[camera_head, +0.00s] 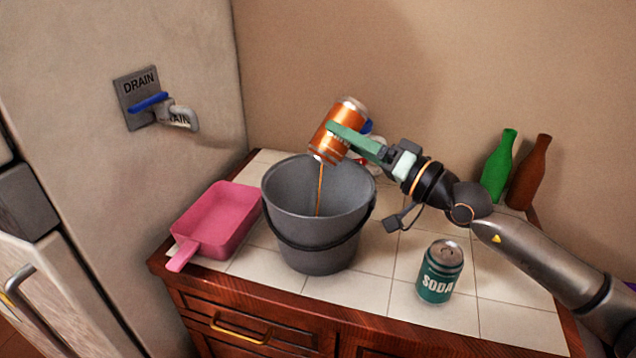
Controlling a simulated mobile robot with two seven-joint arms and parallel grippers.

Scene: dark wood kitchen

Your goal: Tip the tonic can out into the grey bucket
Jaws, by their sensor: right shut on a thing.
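An orange can (334,122) is tilted with its top pointing down and left over the grey bucket (312,257). No label reading tonic can be made out on it. A thin brown stream (320,188) runs from the can down into the bucket. My right gripper (345,135), with green fingers, is shut on the can and holds it above the bucket's back rim. The bucket stands upright on the white tiled counter top (385,290). Its bottom inside is hidden. My left gripper is not in view.
A pink scoop tray (218,222) lies left of the bucket. A green soda can (440,272) stands at the front right. A green bottle (498,168) and a brown bottle (530,172) stand at the back right. A drain tap (170,110) sticks out at the left.

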